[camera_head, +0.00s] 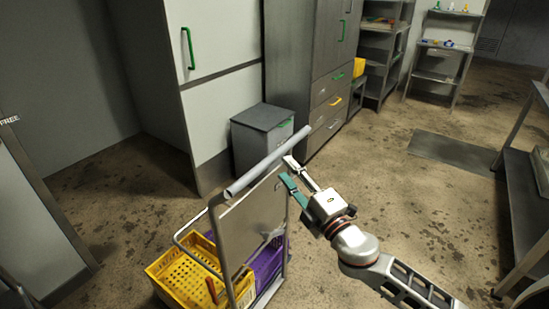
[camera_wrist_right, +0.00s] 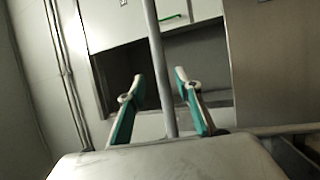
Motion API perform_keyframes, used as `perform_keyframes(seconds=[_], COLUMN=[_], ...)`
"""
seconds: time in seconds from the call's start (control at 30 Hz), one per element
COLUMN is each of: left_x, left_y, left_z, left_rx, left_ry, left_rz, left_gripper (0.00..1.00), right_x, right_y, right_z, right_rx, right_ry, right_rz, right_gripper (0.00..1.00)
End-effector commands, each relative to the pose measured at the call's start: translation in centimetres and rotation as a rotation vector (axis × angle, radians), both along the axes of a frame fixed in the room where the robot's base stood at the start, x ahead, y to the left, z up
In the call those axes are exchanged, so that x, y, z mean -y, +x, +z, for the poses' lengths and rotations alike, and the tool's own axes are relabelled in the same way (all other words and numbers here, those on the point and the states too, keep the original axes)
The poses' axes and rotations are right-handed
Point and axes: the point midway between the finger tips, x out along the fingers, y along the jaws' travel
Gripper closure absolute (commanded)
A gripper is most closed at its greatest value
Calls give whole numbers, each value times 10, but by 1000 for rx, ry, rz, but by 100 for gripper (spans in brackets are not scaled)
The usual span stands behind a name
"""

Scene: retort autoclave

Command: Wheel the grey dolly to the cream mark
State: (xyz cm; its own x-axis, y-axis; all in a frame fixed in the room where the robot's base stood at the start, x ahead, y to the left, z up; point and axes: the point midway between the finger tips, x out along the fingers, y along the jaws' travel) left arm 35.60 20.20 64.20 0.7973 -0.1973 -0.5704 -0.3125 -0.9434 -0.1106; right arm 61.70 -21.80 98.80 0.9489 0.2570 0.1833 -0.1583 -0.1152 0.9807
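The grey dolly (camera_head: 240,232) stands at lower centre in the head view, with a raised grey push handle (camera_head: 268,162) and a flat back panel. A yellow crate (camera_head: 165,268) and a purple crate (camera_head: 268,262) ride on it. My right gripper (camera_head: 287,169) is open just right of the handle, its fingers pointing toward it. In the right wrist view a grey bar (camera_wrist_right: 158,50), apparently the handle, lines up between the two spread fingers (camera_wrist_right: 159,78); contact cannot be told. My left gripper is not in view. I see no cream mark.
A small grey cabinet (camera_head: 262,140) stands behind the dolly, beside tall cabinets (camera_head: 225,90). Shelves (camera_head: 440,65) stand at the back and a bench (camera_head: 515,190) at right. A dark mat (camera_head: 455,152) lies on the floor. Stained floor (camera_head: 390,180) is open between dolly and bench.

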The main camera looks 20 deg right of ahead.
Motion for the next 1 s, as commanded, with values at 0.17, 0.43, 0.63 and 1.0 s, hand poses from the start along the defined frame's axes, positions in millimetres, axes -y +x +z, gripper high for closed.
perform_keyframes(seconds=[0.17, 0.43, 0.63, 1.0], left_x=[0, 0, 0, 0], left_y=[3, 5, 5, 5], left_z=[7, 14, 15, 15], left_rx=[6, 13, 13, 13], left_ry=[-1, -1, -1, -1], left_rz=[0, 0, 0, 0], left_gripper=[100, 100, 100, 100], right_x=[-6, -15, -18, -19], right_y=[23, 57, 67, 68], right_z=[7, 11, 12, 12], right_rx=[1, -2, -5, -5], right_ry=[4, 5, 5, 5], right_rz=[-1, -1, 0, 0], right_gripper=[66, 66, 66, 97])
